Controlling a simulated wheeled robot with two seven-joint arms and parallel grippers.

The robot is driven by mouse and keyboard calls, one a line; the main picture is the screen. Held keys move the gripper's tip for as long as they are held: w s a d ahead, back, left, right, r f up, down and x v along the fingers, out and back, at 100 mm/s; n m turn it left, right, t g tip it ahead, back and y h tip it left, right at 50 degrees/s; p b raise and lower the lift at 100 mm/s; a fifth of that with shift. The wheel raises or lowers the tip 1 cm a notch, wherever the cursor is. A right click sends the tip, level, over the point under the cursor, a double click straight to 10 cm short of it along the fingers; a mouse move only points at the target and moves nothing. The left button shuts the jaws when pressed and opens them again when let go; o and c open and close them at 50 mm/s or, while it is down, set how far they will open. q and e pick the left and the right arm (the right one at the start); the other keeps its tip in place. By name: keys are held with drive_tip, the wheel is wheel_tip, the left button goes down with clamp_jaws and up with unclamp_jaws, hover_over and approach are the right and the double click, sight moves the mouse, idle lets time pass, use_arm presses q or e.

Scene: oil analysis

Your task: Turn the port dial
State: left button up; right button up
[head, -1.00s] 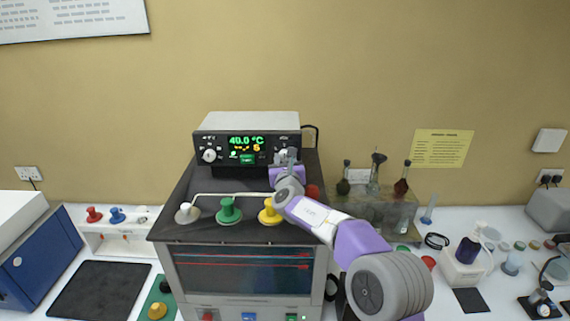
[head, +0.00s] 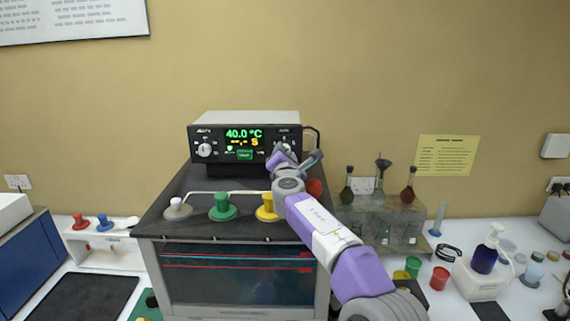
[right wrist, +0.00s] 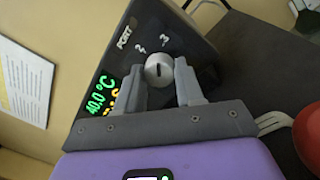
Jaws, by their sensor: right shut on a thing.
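The port dial (right wrist: 159,70) is a small round silver knob with a dark slot on the black control panel. In the right wrist view it sits between the fingertips of my right gripper (right wrist: 161,80), which is shut on it. The label beside it reads PORT, with the numbers 2 and 3 around the knob. In the head view my right gripper (head: 284,150) is at the right side of the panel (head: 180,134) and tilted, covering most of the dial. The display (head: 244,142) shows 40.0 °C in green and a yellow character below. My left gripper is out of view.
Another knob (head: 205,150) is at the panel's left. White, green (head: 222,207) and yellow (head: 266,207) plugs stand on the dark top of the machine; a red round thing (head: 315,187) is behind my arm. A glassware rack (head: 375,213) stands to the right.

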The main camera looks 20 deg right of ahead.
drive_tip(key=shift+m+b, duration=0.55)
drive_tip(key=shift+m, duration=0.25)
drive_tip(key=o, duration=1)
drive_tip(key=shift+b+v, duration=2.15)
drive_tip(key=shift+v, duration=1.65)
drive_tip(key=shift+f, duration=0.1)
